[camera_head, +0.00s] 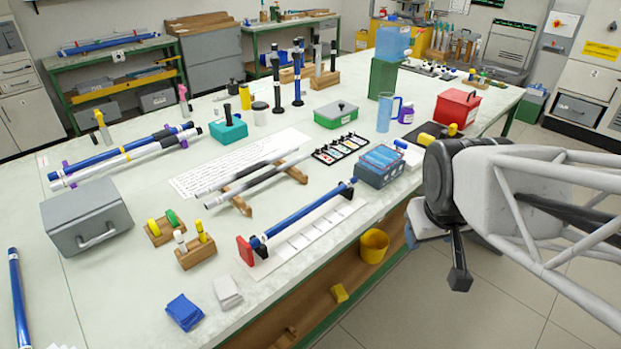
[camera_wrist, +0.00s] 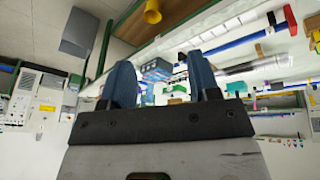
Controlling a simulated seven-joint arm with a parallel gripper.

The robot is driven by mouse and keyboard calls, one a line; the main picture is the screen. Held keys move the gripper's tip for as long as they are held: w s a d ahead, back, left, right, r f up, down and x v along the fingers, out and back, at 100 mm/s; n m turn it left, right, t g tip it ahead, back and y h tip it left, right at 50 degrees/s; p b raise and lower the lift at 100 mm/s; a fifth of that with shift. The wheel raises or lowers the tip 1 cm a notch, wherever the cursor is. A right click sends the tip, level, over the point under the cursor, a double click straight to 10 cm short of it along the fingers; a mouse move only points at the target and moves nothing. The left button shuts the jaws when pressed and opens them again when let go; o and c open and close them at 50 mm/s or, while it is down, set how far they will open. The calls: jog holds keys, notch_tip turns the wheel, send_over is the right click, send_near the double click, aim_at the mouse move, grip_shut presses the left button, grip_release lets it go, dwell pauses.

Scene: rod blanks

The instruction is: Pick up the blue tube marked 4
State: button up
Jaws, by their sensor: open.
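Several blue tubes are in view, but I cannot read a 4 on any of them. One blue tube (camera_head: 302,215) lies along a stand with a red end block near the table's front edge. Another blue tube (camera_head: 110,157) lies beside a white one at the left, with yellow and purple bands around them. A third blue tube (camera_head: 18,300) is at the lower left edge. My gripper (camera_wrist: 162,78) is open in the wrist view, its two blue fingers apart with nothing held between them. In the head view it is largely hidden behind my wrist, right of the table's front edge.
Grey rods (camera_head: 250,172) rest on wooden supports behind the stand. A grey case (camera_head: 87,217) and small wooden holders (camera_head: 196,250) are at left. A yellow bucket (camera_head: 374,245) sits below the tabletop.

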jog(key=w+a+f+n+t, duration=0.1)
jog(key=w+f+n+t, duration=0.15)
jog(key=w, duration=0.45)
jog(key=w+a+f+n+t, duration=0.1)
jog(key=w+f+n, duration=0.25)
jog(key=w, duration=0.35)
jog(key=n+t+y, duration=0.4)
jog(key=n+y, duration=0.2)
jog(key=n, duration=0.6)
send_near(310, 211)
jog(key=w+d+r, duration=0.3)
jog(key=w+d, duration=0.1)
jog(key=d, duration=0.1)
jog(key=a+f+n+y, duration=0.2)
jog(key=a+f+n, duration=0.1)
jog(key=a+f+n+y, duration=0.2)
jog(key=a+f+n, duration=0.1)
jog(key=shift+w+f+t, duration=0.2)
jog(key=shift+f+t, duration=0.05)
jog(key=shift+t, duration=0.1)
jog(key=shift+w, duration=0.1)
jog(key=shift+x, duration=1.2)
jog(key=shift+x, duration=2.6)
